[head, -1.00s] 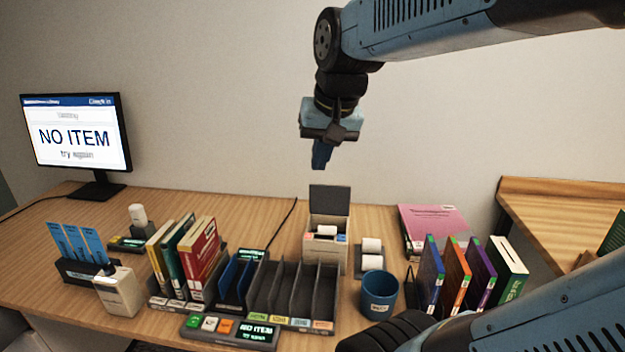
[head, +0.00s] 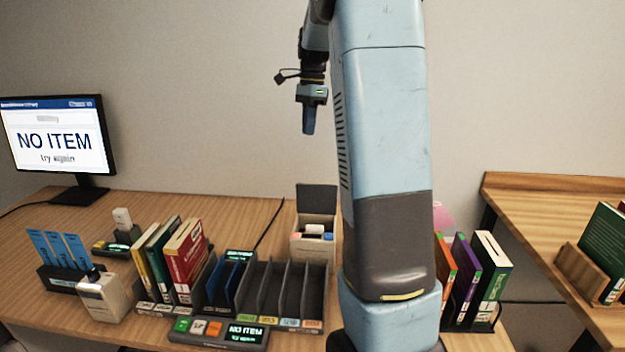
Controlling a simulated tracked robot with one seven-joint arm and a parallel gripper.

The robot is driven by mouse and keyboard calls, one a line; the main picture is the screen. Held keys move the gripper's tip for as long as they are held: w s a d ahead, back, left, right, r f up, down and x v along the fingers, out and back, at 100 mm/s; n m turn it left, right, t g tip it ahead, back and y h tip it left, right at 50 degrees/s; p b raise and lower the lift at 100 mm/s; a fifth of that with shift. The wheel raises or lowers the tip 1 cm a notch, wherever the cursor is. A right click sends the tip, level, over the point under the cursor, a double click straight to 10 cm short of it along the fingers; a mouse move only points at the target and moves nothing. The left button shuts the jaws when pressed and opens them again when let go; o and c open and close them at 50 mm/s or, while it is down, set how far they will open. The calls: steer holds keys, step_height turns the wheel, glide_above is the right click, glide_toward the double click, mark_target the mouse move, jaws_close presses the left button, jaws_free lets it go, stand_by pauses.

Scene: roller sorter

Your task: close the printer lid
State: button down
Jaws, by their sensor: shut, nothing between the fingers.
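A white roll (head: 314,231) shows inside the opening. My gripper (head: 309,130) hangs in the air above and behind the printer in the picture, pointing down, its fingers together and empty. It does not touch the lid. My arm covers the desk just right of the printer.
The sorter (head: 284,290) and upright books (head: 183,255) stand left and in front of the printer. More books (head: 484,275) stand to the right, past my arm. A monitor (head: 57,138) reading "NO ITEM" stands at the back left. The wall is behind the desk.

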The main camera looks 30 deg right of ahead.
steer(key=w+d+f+m+g, duration=0.2)
steer(key=w+d+f+m, duration=0.4)
steer(key=w+d+f, duration=0.15)
glide_toward(317, 196)
step_height(317, 196, down, 4)
steer(key=w, duration=0.2)
steer(key=shift+s+a+f+y, duration=0.1)
steer(key=shift+s+f+y, duration=0.2)
steer(key=shift+s, duration=0.5)
